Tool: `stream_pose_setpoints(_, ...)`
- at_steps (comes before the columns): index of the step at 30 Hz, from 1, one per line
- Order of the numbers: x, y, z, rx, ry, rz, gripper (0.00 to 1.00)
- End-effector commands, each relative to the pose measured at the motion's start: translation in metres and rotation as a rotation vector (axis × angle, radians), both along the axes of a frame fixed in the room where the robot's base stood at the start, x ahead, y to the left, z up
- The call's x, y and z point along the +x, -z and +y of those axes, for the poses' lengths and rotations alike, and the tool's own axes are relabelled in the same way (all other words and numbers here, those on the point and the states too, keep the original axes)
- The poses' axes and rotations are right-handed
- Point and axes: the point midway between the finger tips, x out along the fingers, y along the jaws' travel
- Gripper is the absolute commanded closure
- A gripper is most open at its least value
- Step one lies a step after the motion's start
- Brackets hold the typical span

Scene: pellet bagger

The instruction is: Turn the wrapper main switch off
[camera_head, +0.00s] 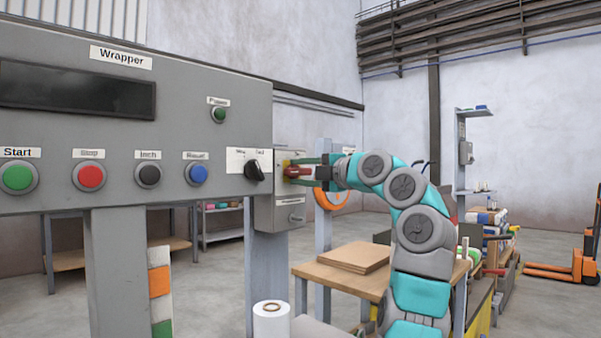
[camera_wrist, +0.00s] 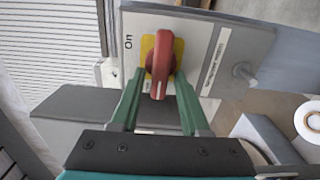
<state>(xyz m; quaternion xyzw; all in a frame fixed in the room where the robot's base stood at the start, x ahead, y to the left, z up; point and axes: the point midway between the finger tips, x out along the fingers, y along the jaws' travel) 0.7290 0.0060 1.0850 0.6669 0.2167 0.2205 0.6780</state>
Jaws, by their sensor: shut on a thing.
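The wrapper main switch is a red rotary handle (camera_wrist: 164,65) on a yellow plate (camera_wrist: 147,47), on the front of a grey box (camera_wrist: 197,30). In the head view the red handle (camera_head: 294,171) shows at the right of the Wrapper panel. My gripper (camera_wrist: 158,80) has its green fingers on either side of the handle and is shut on it. The handle lies across the "On" label (camera_wrist: 129,42) direction, roughly level in the head view, not pointing at "On". A small label beside the handle is partly hidden. My gripper also shows in the head view (camera_head: 305,170).
The Wrapper panel (camera_head: 130,120) stands close on the left, with a black selector knob (camera_head: 254,170) near my gripper. A grey latch (camera_wrist: 243,71) sticks out of the box. A table (camera_head: 335,275) with cardboard stands below my arm. A white roll (camera_head: 271,320) stands below the box.

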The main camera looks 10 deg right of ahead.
Motion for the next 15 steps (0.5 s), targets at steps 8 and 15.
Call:
stream_pose_setpoints(8, 0.0011, 0.0012, 0.0003, 0.000, 0.000, 0.003, 0.48)
stream_pose_setpoints(15, 0.0004, 0.0005, 0.0000, 0.001, 0.000, 0.002, 0.45)
